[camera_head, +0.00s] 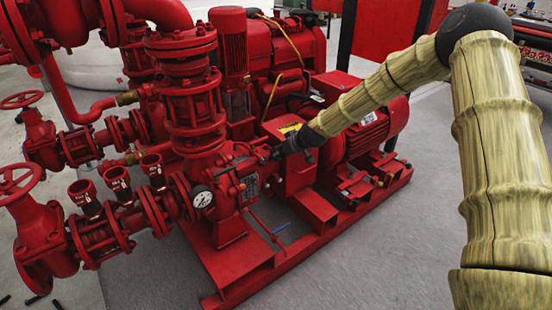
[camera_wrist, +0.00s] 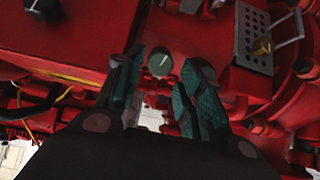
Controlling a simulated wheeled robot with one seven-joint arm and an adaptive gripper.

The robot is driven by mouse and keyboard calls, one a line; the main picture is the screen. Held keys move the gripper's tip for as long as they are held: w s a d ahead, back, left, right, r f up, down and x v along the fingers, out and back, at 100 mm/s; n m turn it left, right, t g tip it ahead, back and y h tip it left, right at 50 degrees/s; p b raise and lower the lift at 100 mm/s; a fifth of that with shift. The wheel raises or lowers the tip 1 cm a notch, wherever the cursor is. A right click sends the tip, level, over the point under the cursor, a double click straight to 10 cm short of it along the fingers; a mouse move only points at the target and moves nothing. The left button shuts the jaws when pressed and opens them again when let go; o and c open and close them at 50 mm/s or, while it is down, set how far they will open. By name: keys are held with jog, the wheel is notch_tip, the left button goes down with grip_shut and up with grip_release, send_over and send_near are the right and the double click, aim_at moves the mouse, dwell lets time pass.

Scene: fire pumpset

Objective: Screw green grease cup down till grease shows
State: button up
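In the wrist view, a small round grey-green cap with a pale mark (camera_wrist: 160,62), which looks like the grease cup, sits on the red pump body. My gripper (camera_wrist: 161,66) points at it with its two dark teal-padded fingers spread, one on each side of the cap. A small gap shows between the cap and each finger, and the gripper holds nothing. I cannot tell how deep the cap sits between the fingertips. In the head view, my gripper (camera_head: 290,145) is at the pump's bearing housing, and the cup cannot be made out there. No grease is visible.
A perforated grey plate (camera_wrist: 253,38) and a brass fitting (camera_wrist: 262,46) are close on the right. A dark knob (camera_wrist: 43,8) is at upper left. The red motor (camera_head: 375,130) and a pressure gauge (camera_head: 202,197) flank the spot. Grey floor (camera_head: 400,240) is clear in front.

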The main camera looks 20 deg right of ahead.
aim_at(277, 154)
jog(key=shift+b+x, duration=0.65)
jog(key=shift+x, duration=1.85)
jog(key=c, duration=0.7)
jog(key=shift+c, duration=0.2)
jog(key=shift+r+m+p, duration=0.15)
jog(key=shift+m+p, duration=0.15)
jog(key=shift+p, duration=0.1)
jog(key=shift+m+p, duration=0.9)
jog(key=shift+p, duration=0.05)
jog(key=m+p, duration=0.2)
jog(key=m, duration=0.1)
jog(key=shift+m+p, duration=0.3)
jog(key=m+p, duration=0.1)
jog(key=m, duration=0.2)
jog(key=shift+d+m+p, duration=0.1)
jog(key=shift+m+p, duration=0.2)
jog(key=shift+p, duration=0.1)
jog(key=shift+f+m+p, duration=0.2)
jog(key=shift+m+p, duration=0.35)
jog(key=shift+m, duration=0.95)
